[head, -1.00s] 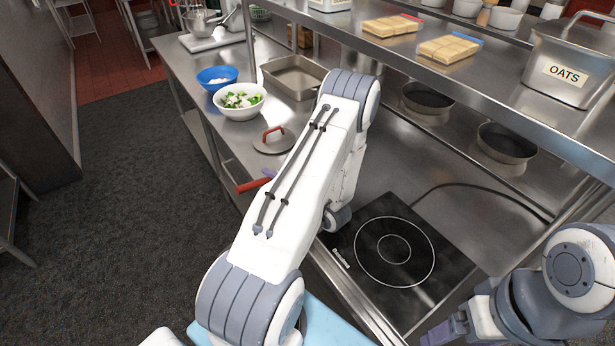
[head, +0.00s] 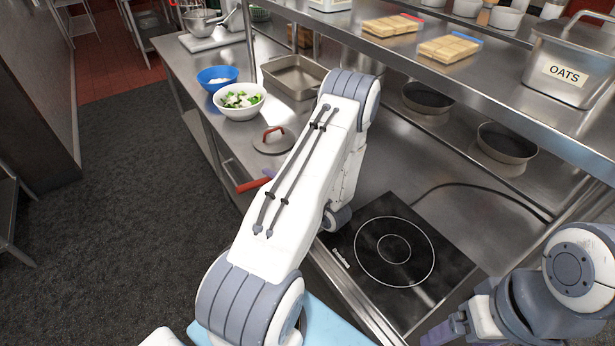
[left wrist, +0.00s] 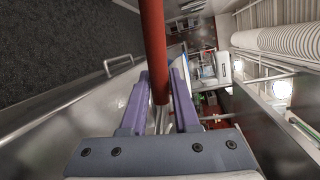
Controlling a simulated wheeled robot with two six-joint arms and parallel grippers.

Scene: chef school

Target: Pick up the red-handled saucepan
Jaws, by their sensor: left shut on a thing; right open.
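The red handle of the saucepan (head: 253,185) shows in the head view beside my left arm, over the counter's front edge. The pan's body is hidden behind that arm. In the left wrist view the red handle (left wrist: 152,45) runs between the purple fingers of my left gripper (left wrist: 160,88), which is shut on it. In the head view only a small purple bit of the left gripper (head: 268,173) shows. My right gripper (head: 446,332) is at the lower right, open and away from the pan, only partly visible.
A lid with a red-brown handle (head: 273,144) lies on the counter. A white salad bowl (head: 240,111), a blue bowl (head: 213,84) and a metal tray (head: 283,83) stand behind it. The induction hob (head: 393,250) is bare. A shelf (head: 440,75) overhangs the counter.

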